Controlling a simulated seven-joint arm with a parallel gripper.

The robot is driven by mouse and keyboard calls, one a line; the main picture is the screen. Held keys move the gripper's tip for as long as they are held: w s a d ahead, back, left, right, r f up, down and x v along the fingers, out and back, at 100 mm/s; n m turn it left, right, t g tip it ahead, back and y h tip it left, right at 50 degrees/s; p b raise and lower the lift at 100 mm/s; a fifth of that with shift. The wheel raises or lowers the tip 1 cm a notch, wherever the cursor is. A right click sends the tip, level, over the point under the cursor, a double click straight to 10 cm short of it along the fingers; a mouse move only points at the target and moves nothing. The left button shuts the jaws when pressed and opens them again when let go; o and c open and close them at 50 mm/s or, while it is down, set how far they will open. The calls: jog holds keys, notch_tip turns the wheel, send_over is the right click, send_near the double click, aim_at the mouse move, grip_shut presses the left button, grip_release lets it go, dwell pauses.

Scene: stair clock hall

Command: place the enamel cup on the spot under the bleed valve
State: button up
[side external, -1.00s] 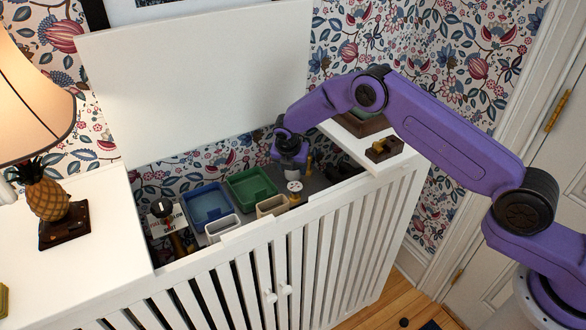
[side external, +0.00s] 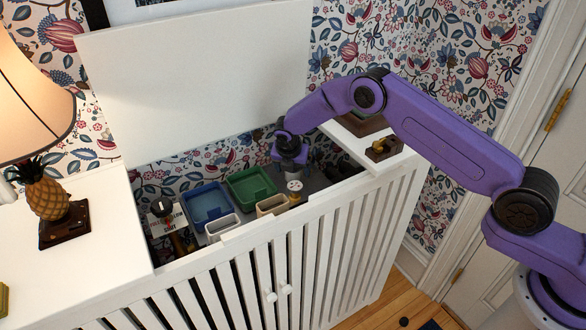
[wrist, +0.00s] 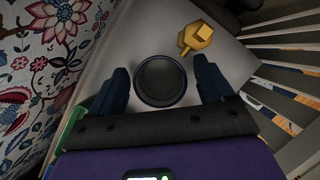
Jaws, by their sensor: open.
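My gripper (wrist: 162,88) is open, its two dark blue fingers apart in the wrist view. A dark round vessel (wrist: 161,80), apparently the enamel cup seen from above, sits between them, with a gap visible on at least the right side. A brass-coloured fitting (wrist: 195,38), possibly the bleed valve, is just beyond it, up and right. In the side view my gripper (side external: 291,163) is down inside the open cabinet, near its right end; the cup cannot be made out there. The spot under the valve is not clearly visible.
A blue bin (side external: 208,205), a green bin (side external: 252,186), a white bin (side external: 222,228) and a beige bin (side external: 271,206) stand left of my gripper. A white-topped round item (side external: 294,186) is close in front. The slatted cabinet front (side external: 340,225) and raised lid (side external: 200,80) bound the space.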

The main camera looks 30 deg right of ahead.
jog(key=v, duration=1.1)
jog(key=shift+s+r, duration=0.15)
jog(key=shift+r, duration=0.2)
jog(key=shift+a, duration=0.15)
jog(key=s+r+m+y, duration=0.1)
jog(key=s+r+m, duration=0.3)
jog(key=s, duration=0.5)
jog(key=s+r+m+y, duration=0.1)
jog(key=s+r+m, duration=0.2)
jog(key=s+r, duration=0.5)
jog(key=s+d+m+g, duration=0.1)
jog(key=s+d+m, duration=0.2)
jog(key=s, duration=1.1)
jog(key=s+d+m+g+y, duration=0.1)
jog(key=s+d+m, duration=0.3)
jog(key=s+d, duration=0.4)
jog(key=s+g, duration=0.1)
jog(key=s, duration=0.5)
jog(key=shift+s+d+y, duration=0.2)
jog(key=shift+d+y, duration=0.1)
jog(key=shift+d, duration=0.1)
